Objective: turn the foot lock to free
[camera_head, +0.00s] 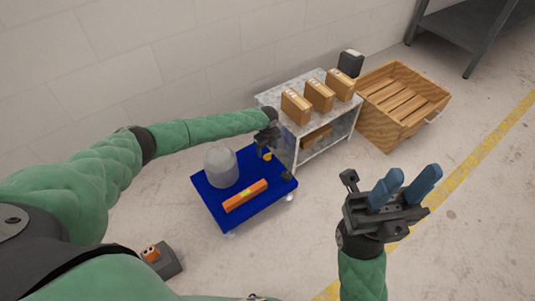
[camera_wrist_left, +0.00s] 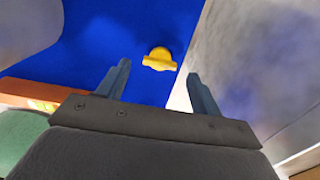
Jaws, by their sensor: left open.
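A yellow knob-like piece with a raised bar, which looks like the foot lock (camera_head: 267,156), sits on the blue platform cart (camera_head: 217,211) near its edge by the shelf. In the left wrist view the yellow piece (camera_wrist_left: 160,58) lies ahead of and between the open fingers, not touching them. My left gripper (camera_head: 266,146) is open and empty over that edge; its fingers also show in the left wrist view (camera_wrist_left: 158,82). My right gripper (camera_head: 414,173) is raised at the right, its blue fingers apart and empty.
A metal shelf (camera_head: 329,133) with several cardboard boxes (camera_head: 319,96) is close beside my left gripper. A wooden crate (camera_head: 386,123) stands right of it. The floor in front is mostly clear.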

